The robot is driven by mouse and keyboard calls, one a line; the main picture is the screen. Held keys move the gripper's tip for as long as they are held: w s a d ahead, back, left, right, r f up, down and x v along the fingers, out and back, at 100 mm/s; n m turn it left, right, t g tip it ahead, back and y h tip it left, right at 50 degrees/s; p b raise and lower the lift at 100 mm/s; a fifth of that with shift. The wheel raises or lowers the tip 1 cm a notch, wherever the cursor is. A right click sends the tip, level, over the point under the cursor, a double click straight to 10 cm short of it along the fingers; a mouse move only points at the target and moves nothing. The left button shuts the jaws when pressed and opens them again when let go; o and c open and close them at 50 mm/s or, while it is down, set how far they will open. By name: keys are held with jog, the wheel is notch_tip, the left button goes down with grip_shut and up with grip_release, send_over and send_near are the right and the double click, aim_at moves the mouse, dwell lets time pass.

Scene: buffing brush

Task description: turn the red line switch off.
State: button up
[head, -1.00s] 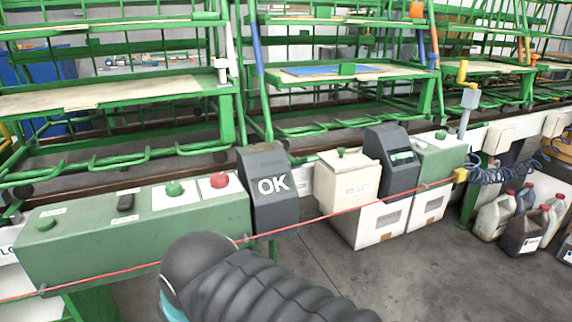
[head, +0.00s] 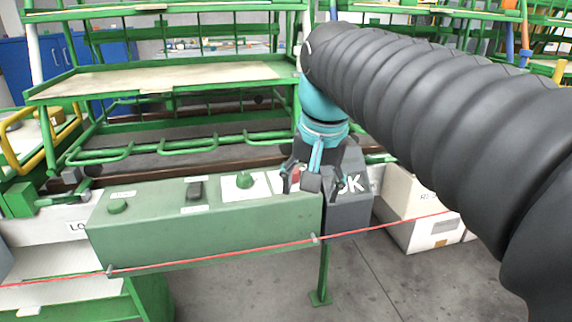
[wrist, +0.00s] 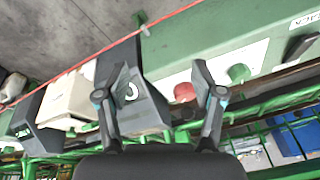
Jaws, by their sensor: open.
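A red knob (head: 294,175) sits on a white plate at the right end of the long green control box (head: 150,232). In the head view my gripper partly hides it. In the wrist view the red knob (wrist: 184,92) shows whole, between my two fingers and nearer the right one. My gripper (head: 311,186) is open and empty, pointing down over that end of the box; its spread fingers also show in the wrist view (wrist: 161,76). I cannot tell the height left between the fingertips and the knob, and no contact shows.
A green knob (head: 244,181) is beside the red one, with a black switch (head: 195,191) and another green button (head: 117,206) farther left. A dark grey OK panel (head: 350,212) adjoins the box's right end. A red cord (head: 220,253) runs along the front. Green racks stand behind.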

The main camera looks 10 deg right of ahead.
jog(key=w+r+m+g, duration=0.3)
jog(key=w+r+m, duration=0.4)
jog(key=w+r, duration=0.45)
jog(key=f+b, duration=0.1)
jog(key=f, duration=0.4)
jog(key=w+f+b, duration=0.1)
jog(key=f+b, duration=0.1)
jog(key=f, duration=0.3)
jog(key=f+b, duration=0.2)
jog(key=f, duration=0.2)
jog(key=shift+w+f, duration=0.15)
jog(key=shift+f, duration=0.25)
jog(key=c, duration=1.1)
